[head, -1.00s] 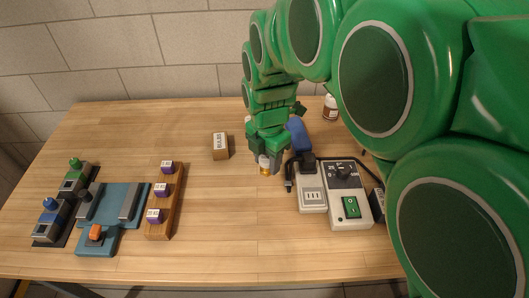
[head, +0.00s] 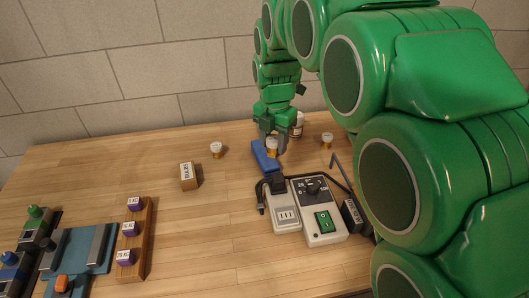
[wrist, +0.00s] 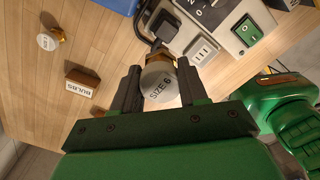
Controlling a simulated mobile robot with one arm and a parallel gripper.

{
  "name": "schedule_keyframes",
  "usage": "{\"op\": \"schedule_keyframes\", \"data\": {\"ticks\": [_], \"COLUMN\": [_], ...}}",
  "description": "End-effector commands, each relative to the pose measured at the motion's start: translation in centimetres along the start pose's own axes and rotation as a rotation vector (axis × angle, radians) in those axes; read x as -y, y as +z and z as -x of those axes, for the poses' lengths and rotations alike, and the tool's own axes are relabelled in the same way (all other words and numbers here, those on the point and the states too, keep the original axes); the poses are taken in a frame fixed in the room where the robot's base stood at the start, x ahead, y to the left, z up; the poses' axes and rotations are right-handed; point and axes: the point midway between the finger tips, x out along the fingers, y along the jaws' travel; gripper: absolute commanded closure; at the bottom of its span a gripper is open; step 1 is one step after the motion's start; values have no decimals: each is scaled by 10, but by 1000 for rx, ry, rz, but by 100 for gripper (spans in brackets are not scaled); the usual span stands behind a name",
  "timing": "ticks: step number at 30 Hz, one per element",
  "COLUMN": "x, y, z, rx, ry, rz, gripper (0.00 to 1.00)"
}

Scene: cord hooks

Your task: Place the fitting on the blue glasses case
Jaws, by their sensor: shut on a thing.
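My gripper (head: 272,136) is shut on the fitting (head: 272,150), a small piece with a white top and a brass-coloured part. In the wrist view its round white face reads "SIZE 6" (wrist: 160,84) between the fingers (wrist: 153,92). The blue glasses case (head: 261,156) lies on the table, close to the fitting in the head view. The fitting overlaps the case's right part there; I cannot tell whether they touch. In the wrist view only a strip of the case (wrist: 115,5) shows at the top edge.
A grey control box (head: 318,222) and a socket unit (head: 284,212) with a black plug stand in front of the case. Similar fittings stand left (head: 216,150) and right (head: 327,140). The "BULBS" block (head: 188,177) stands left; wood between is clear.

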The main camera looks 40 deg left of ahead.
Motion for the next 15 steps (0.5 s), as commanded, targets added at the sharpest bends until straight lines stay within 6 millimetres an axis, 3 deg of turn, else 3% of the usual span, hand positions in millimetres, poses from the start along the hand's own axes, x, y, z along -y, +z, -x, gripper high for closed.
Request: {"op": "schedule_keyframes", "data": {"ticks": [5, 15], "x": [-3, -28], "y": [10, 36], "z": [-1, -18], "rx": [-2, -3], "ry": [-1, -2], "rz": [2, 1], "gripper": [90, 90]}}
